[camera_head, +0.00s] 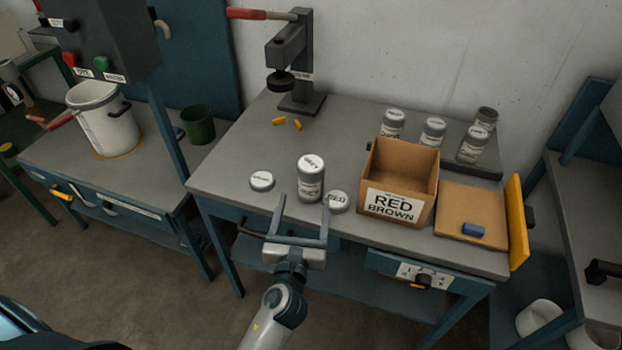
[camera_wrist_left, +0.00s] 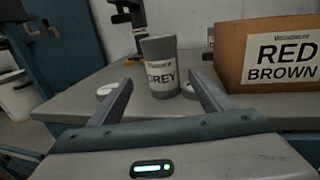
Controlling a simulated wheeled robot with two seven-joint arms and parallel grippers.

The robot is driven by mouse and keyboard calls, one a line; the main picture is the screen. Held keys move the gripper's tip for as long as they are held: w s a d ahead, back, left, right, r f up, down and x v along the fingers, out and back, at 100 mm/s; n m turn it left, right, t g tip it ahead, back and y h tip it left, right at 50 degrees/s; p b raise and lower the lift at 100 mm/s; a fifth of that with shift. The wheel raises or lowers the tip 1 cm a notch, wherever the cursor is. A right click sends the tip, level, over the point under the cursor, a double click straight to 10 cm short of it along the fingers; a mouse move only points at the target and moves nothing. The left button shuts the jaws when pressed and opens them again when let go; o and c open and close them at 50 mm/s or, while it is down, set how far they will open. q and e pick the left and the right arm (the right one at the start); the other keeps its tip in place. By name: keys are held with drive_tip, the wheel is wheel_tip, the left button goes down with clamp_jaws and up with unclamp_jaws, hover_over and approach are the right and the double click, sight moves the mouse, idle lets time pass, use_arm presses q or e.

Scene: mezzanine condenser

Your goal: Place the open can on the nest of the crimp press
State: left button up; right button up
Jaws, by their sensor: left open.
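A grey can (camera_head: 311,184) stands upright near the front of the bench, with a pale marked top; it also shows in the left wrist view (camera_wrist_left: 161,72), labelled GREY. A can with a dark brown top (camera_head: 485,118), which looks open, stands in the back right group. The crimp press (camera_head: 290,55) has a red handle and stands at the back of the bench; no can is under its head. My left gripper (camera_head: 303,203) is open and empty in front of the grey can, which lies beyond and between its fingertips (camera_wrist_left: 162,84). My right gripper is out of view.
Two round lids, one left (camera_head: 262,180) and one right (camera_head: 337,201), flank the grey can. The RED BROWN box (camera_head: 399,211) stands to the right, beside a brown board (camera_head: 468,205). Orange pieces (camera_head: 279,121) lie near the press. Several cans line the back right.

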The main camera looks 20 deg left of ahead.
sight(308, 190)
use_arm(q)
drive_tip(key=w, duration=0.3)
drive_tip(key=shift+w+a, duration=0.25)
drive_tip(key=shift+a, duration=0.05)
drive_tip(key=shift+w, duration=0.25)
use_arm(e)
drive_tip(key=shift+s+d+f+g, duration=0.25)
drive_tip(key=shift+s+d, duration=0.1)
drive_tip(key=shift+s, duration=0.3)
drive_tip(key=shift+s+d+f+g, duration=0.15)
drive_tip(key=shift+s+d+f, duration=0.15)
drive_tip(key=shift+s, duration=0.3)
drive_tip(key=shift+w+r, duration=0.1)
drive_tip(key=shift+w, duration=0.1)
use_arm(q)
drive_tip(key=shift+w+p, duration=0.3)
drive_tip(key=shift+w, duration=0.05)
drive_tip(key=w, duration=0.4)
drive_tip(key=shift+a+f, duration=0.1)
drive_tip(key=shift+a, duration=0.05)
drive_tip(key=shift+w, duration=0.25)
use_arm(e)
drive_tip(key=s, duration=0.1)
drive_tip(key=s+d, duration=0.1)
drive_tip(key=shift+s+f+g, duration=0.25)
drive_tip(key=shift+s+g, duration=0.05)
use_arm(q)
drive_tip(key=shift+c, duration=0.6)
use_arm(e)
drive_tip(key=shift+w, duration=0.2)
